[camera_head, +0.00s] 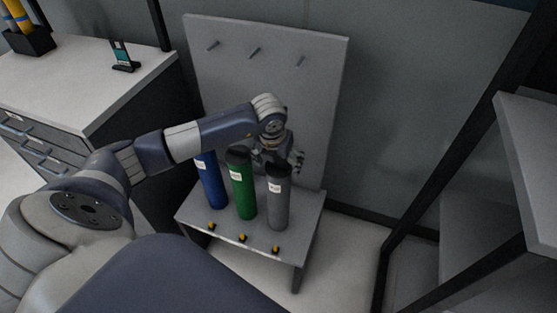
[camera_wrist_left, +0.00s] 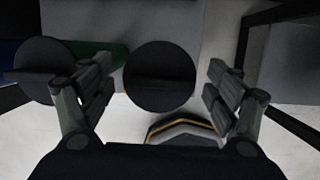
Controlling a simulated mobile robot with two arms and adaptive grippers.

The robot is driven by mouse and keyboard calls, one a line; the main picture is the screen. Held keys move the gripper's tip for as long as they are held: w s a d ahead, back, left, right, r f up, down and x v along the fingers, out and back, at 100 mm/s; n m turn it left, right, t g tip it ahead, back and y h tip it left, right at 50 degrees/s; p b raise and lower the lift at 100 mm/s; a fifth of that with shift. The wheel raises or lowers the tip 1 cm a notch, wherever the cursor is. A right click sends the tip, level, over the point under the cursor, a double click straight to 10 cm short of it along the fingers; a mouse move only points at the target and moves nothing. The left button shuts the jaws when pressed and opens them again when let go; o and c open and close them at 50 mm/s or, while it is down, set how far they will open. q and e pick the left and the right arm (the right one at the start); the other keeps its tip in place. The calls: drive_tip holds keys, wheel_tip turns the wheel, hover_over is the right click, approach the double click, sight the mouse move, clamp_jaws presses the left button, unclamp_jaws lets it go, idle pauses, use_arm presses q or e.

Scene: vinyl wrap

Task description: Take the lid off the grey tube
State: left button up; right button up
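The grey tube (camera_head: 278,208) stands upright on the stand's low shelf, the rightmost of three tubes. Its dark round lid (camera_head: 278,169) is on its top. My left gripper (camera_head: 284,154) is just above and behind this lid in the head view. In the left wrist view the lid (camera_wrist_left: 159,80) is a dark disc with a ridge across it. It lies between the two spread fingers of the left gripper (camera_wrist_left: 160,70), with gaps on both sides. The gripper is open and empty. My right gripper is not in view.
A green tube (camera_head: 242,190) and a blue tube (camera_head: 211,185) stand to the left on the shelf (camera_head: 255,232). The green tube's lid (camera_wrist_left: 42,65) is close to the left finger in the wrist view. A pegged back panel (camera_head: 318,100) rises behind. A drawer cabinet (camera_head: 95,85) stands left.

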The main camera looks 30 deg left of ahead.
sight(279, 161)
use_arm(q)
drive_tip(key=c, duration=0.5)
drive_tip(key=shift+r, duration=0.2)
drive_tip(key=shift+c, duration=0.2)
drive_tip(key=shift+r+p, duration=0.85)
drive_tip(key=shift+r, duration=0.55)
